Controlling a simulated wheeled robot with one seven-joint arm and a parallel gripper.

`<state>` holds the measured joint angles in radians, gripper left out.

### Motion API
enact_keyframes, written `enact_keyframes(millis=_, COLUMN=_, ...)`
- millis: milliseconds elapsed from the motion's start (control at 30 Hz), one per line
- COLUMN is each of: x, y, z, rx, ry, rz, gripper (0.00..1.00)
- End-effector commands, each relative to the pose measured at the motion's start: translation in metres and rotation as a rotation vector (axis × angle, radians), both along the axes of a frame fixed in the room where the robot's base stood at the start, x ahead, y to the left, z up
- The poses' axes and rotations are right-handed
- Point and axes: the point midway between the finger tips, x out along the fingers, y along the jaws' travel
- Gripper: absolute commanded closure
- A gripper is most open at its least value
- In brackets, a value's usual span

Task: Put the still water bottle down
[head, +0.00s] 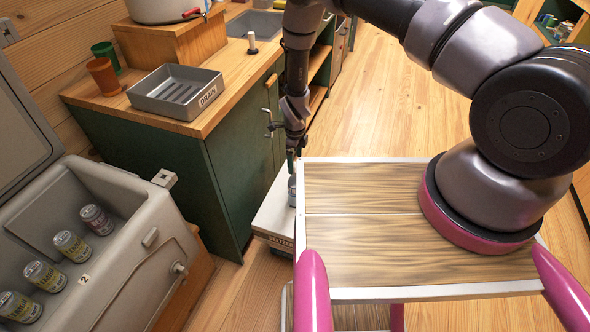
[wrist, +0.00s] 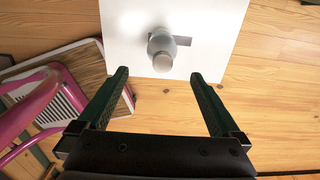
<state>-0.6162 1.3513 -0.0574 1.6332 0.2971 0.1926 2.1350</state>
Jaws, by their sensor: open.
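A grey-white bottle (wrist: 161,50) stands upright on a white box (wrist: 120,30) in the wrist view, seen from above with its round cap toward me. My gripper (wrist: 159,76) is open, with its two dark green fingers spread wide and nothing between the tips. The bottle is just beyond the fingertips, roughly centred between them. In the head view a small part of the bottle (head: 292,190) shows under my gripper (head: 291,162), beside the edge of my wooden deck, which hides its lower part. The lettered white box (head: 272,218) sits low on the floor there.
A green cabinet with a wooden counter (head: 150,115) stands behind the box and carries a grey drain tray (head: 178,90) and two cups (head: 104,76). An open cooler (head: 150,215) with several cans is at the left. Bare floor (head: 390,110) lies to the right.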

Motion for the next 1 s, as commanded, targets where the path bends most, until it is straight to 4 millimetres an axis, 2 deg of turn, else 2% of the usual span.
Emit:
enact_keyframes(millis=33, x=0.001, y=0.001, z=0.009, rx=0.001, ry=-0.001, rz=0.001, gripper=0.00)
enact_keyframes(millis=200, x=0.000, y=0.000, z=0.023, rx=0.001, ry=0.000, rz=0.001, gripper=0.00)
enact_keyframes(millis=467, x=0.000, y=0.000, z=0.025, rx=0.000, ry=0.000, rz=0.001, gripper=0.00)
enact_keyframes(millis=567, x=0.006, y=0.001, z=0.036, rx=0.007, ry=-0.006, rz=0.014, gripper=0.00)
enact_keyframes(millis=667, x=0.023, y=0.002, z=0.072, rx=0.029, ry=-0.023, rz=0.056, gripper=0.00)
enact_keyframes(millis=767, x=0.046, y=-0.002, z=0.132, rx=0.059, ry=-0.054, rz=0.133, gripper=0.00)
enact_keyframes(millis=833, x=0.060, y=-0.009, z=0.181, rx=0.080, ry=-0.080, rz=0.202, gripper=0.00)
enact_keyframes(millis=1000, x=0.077, y=-0.035, z=0.294, rx=0.116, ry=-0.153, rz=0.373, gripper=0.00)
